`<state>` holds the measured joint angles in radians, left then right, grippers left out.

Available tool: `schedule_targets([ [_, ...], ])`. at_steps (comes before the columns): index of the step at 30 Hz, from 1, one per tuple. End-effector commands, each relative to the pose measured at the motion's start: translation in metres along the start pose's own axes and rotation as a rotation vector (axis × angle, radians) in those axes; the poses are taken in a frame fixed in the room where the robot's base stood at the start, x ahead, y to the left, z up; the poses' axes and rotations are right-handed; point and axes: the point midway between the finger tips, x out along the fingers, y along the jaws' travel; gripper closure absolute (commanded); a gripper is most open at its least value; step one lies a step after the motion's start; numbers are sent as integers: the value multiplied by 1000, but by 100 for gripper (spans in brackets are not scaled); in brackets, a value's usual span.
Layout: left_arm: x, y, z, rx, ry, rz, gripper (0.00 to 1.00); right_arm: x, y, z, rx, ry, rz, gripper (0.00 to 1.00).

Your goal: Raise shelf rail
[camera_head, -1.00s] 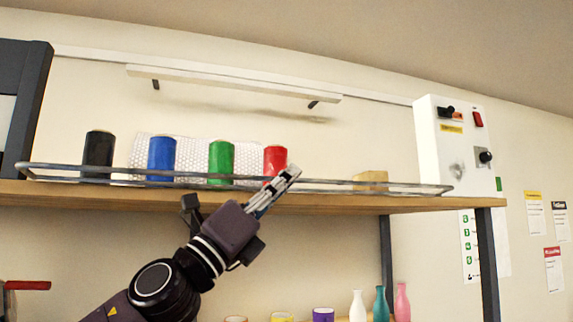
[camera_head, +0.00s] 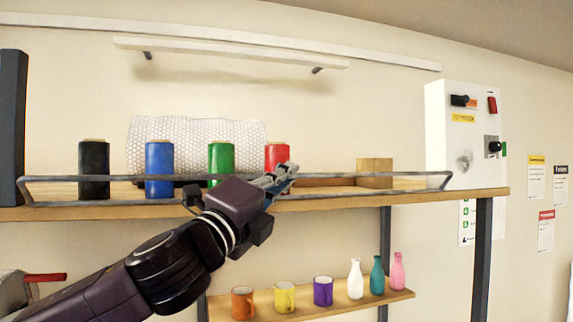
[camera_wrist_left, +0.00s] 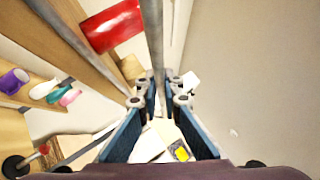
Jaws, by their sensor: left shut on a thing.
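The shelf rail (camera_head: 400,175) is a thin grey metal bar along the front edge of the upper wooden shelf (camera_head: 340,200). My left gripper (camera_head: 284,176) reaches up from the left to the rail, in front of the red spool (camera_head: 277,155). In the left wrist view the rail (camera_wrist_left: 154,35) runs down between the fingertips of my left gripper (camera_wrist_left: 158,88), which are shut on it. The fingers hide a short stretch of rail. My right gripper is in neither view.
Black (camera_head: 94,168), blue (camera_head: 159,168) and green (camera_head: 221,160) spools stand behind the rail, with a bubble-wrap roll (camera_head: 195,130) behind them. A cardboard box (camera_head: 375,172) is at right. Mugs and bottles stand on a lower shelf (camera_head: 340,304). A control box (camera_head: 465,140) hangs on the wall.

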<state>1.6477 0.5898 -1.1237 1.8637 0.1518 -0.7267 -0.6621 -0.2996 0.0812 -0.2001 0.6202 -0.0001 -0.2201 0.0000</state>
Motion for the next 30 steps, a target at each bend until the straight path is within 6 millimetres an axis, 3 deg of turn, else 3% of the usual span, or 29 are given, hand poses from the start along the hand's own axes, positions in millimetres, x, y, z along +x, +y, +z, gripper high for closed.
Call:
schedule_targets([
  [18, 2, 0, 1, -28, 0, 28, 100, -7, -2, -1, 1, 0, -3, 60],
  [19, 2, 1, 1, -28, 0, 28, 91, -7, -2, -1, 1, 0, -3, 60],
  [23, 2, 0, 1, -28, 0, 28, 76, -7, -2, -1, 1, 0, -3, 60],
  [30, 2, 0, 2, -27, 0, 27, 76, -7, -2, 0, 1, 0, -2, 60],
])
